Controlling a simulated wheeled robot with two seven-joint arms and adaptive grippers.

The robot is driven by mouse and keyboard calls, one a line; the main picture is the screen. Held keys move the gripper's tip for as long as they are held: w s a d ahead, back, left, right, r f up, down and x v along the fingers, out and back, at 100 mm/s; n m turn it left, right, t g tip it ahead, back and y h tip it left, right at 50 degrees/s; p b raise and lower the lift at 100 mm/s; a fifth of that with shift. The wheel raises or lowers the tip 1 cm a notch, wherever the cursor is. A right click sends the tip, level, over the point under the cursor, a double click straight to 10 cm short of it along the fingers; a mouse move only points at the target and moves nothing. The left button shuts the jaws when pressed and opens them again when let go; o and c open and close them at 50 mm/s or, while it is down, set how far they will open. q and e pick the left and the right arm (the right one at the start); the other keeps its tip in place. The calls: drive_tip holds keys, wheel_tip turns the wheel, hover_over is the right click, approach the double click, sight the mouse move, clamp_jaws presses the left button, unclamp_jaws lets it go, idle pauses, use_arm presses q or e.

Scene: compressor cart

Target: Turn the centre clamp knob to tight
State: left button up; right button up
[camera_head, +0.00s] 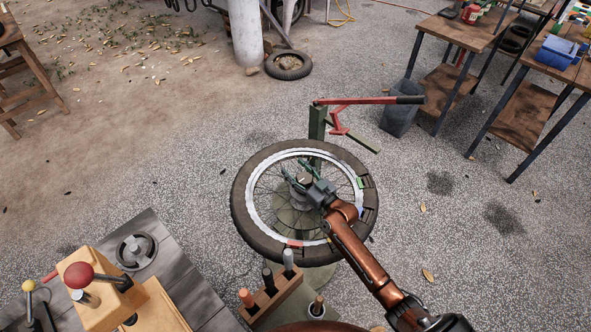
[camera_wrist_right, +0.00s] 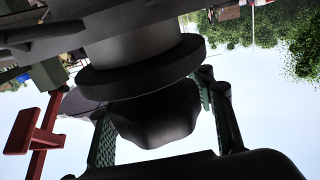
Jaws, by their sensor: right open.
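A wheel with a dark tyre (camera_head: 247,232) and pale rim lies flat on a stand in the middle of the head view. The centre clamp knob (camera_head: 304,179) sits at its hub, partly hidden by my right gripper (camera_head: 299,174). In the right wrist view the knob (camera_wrist_right: 155,118) is a large dark lobed shape under a round flange. My right gripper is open, with its green-padded fingers (camera_wrist_right: 165,128) on either side of the knob. Some gap shows beside the knob; contact is hard to tell. My left gripper is not in view.
A red-armed lever (camera_head: 365,101) on a green post stands behind the wheel. A wooden rack (camera_head: 273,299) with several handles is in front. A bench with a red-ball lever (camera_head: 78,275) is at lower left. Tables and a grey bin (camera_head: 398,118) stand at right.

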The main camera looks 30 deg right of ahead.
drive_tip(key=c, duration=0.7)
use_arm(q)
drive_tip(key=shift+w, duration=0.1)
use_arm(e)
drive_tip(key=shift+f, duration=0.15)
drive_tip(key=c, duration=0.5)
drive_tip(key=shift+d+r+m+h+p, duration=0.25)
drive_tip(key=shift+m+h+p, duration=0.2)
drive_tip(key=shift+p, duration=0.6)
drive_tip(key=shift+c, duration=0.2)
drive_tip(key=shift+h+p, duration=0.35)
drive_tip(key=shift+p, duration=0.05)
drive_tip(key=shift+c, duration=0.2)
drive_tip(key=shift+d+f, duration=0.15)
drive_tip(key=shift+f, duration=0.1)
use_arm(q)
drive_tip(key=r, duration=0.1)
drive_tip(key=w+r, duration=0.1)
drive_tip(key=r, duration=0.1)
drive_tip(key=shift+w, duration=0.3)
use_arm(e)
drive_tip(key=shift+f, duration=0.1)
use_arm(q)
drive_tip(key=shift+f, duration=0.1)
use_arm(e)
drive_tip(key=shift+c, duration=0.3)
